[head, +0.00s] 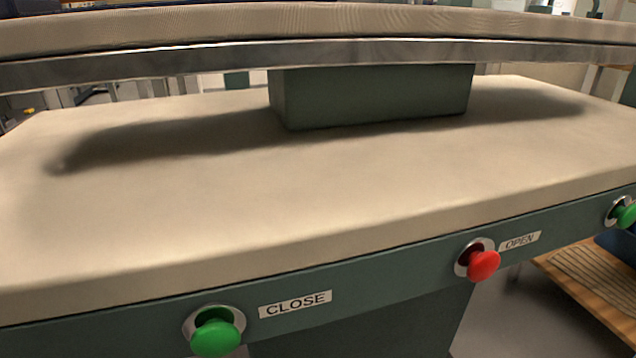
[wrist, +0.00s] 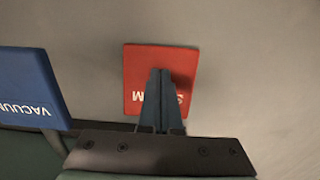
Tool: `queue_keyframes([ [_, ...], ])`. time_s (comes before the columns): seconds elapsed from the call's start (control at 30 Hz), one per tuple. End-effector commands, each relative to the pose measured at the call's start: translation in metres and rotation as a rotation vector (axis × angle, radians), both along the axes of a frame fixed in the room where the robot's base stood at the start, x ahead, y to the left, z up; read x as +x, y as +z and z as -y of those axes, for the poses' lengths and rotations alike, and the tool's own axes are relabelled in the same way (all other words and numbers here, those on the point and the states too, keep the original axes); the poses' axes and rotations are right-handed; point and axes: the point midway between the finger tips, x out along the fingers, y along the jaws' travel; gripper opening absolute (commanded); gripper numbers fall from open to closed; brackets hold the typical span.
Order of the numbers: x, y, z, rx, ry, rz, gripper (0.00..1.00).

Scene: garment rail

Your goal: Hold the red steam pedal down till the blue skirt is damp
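The red steam pedal (wrist: 133,72) is a flat red plate near the floor in the wrist view. Its white lettering appears upside down and is partly covered by my fingers. My gripper (wrist: 160,72) has its two dark fingers together with nothing between them. The fingertips overlap the middle of the red pedal, and a shadow falls to their right. I cannot tell whether they touch the pedal or whether it is pressed down. I make out no blue skirt; the pale padded bed (head: 250,190) of the press looks bare in the head view.
A blue vacuum pedal (wrist: 28,85) lies left of the red one. The press's upper plate (head: 200,58) is raised above the bed. Green (head: 216,335) and red (head: 484,264) buttons stick out along the front edge. A wooden surface (head: 590,290) is at lower right.

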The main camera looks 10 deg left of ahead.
Motion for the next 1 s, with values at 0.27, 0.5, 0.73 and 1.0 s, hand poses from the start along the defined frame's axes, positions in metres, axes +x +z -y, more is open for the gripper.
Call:
queue_keyframes([
  [0.27,-0.003,0.000,0.001,-0.002,0.001,-0.006,0.00],
  [0.5,-0.002,0.021,0.001,-0.002,0.001,-0.005,0.00],
  [0.73,-0.001,0.043,0.000,0.000,0.000,-0.002,0.00],
  [1.0,0.000,0.068,0.000,0.000,0.000,-0.001,0.00],
])
